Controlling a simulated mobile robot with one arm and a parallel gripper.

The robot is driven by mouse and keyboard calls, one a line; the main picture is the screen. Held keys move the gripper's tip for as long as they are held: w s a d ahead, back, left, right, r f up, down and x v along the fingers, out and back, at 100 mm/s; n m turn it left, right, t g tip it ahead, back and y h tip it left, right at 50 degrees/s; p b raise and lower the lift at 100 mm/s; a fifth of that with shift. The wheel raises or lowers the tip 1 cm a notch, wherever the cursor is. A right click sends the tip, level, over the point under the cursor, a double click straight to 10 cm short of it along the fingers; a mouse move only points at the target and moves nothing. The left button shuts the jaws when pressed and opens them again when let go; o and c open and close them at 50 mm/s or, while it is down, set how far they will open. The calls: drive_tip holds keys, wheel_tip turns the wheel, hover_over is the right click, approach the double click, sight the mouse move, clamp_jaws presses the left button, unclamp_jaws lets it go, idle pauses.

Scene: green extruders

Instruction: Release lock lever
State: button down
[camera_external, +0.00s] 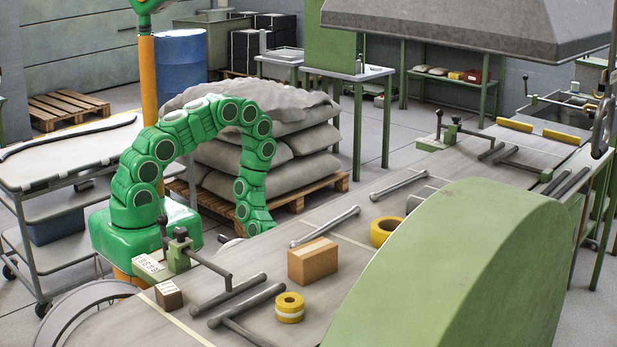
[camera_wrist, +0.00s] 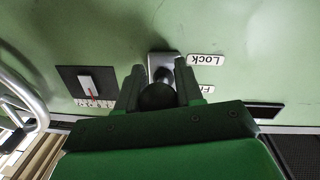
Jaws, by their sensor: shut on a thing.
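In the wrist view, the lock lever (camera_wrist: 157,97) shows as a dark round knob in front of a small grey metal mount (camera_wrist: 163,60) on a pale green panel. A white "Lock" label (camera_wrist: 206,58) is right of the mount, and a second label starting "Fr" (camera_wrist: 206,89) is partly hidden by my gripper. My gripper (camera_wrist: 159,85) has a dark finger on each side of the knob and is shut on it. In the external view my green arm arches down behind the long table. The gripper and the lever are hidden there.
In the external view the long table (camera_external: 340,215) carries a cardboard box (camera_external: 312,262) and yellow tape rolls (camera_external: 289,308). Sacks (camera_external: 285,150) are stacked behind.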

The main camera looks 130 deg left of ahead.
drive_tip(key=shift+r+g, duration=0.15)
drive_tip(key=shift+g, duration=0.15)
drive_tip(key=shift+s+r+g, duration=0.15)
drive_tip(key=shift+r+g, duration=0.3)
drive_tip(key=shift+g, duration=0.4)
drive_tip(key=shift+s+r+g, duration=0.1)
drive_tip(key=shift+r+g, duration=0.3)
drive_tip(key=shift+g, duration=0.45)
drive_tip(key=shift+r+g, duration=0.5)
drive_tip(key=shift+g, duration=0.55)
drive_tip(key=shift+r+g, duration=0.45)
drive_tip(key=shift+g, duration=0.6)
drive_tip(key=shift+w+r+n+g, duration=0.1)
drive_tip(key=shift+r+n+g, duration=0.1)
drive_tip(key=shift+n+g, duration=0.1)
drive_tip(key=c, duration=0.8)
unclamp_jaws()
drive_tip(key=shift+f, duration=0.1)
drive_tip(key=shift+v, duration=3.95)
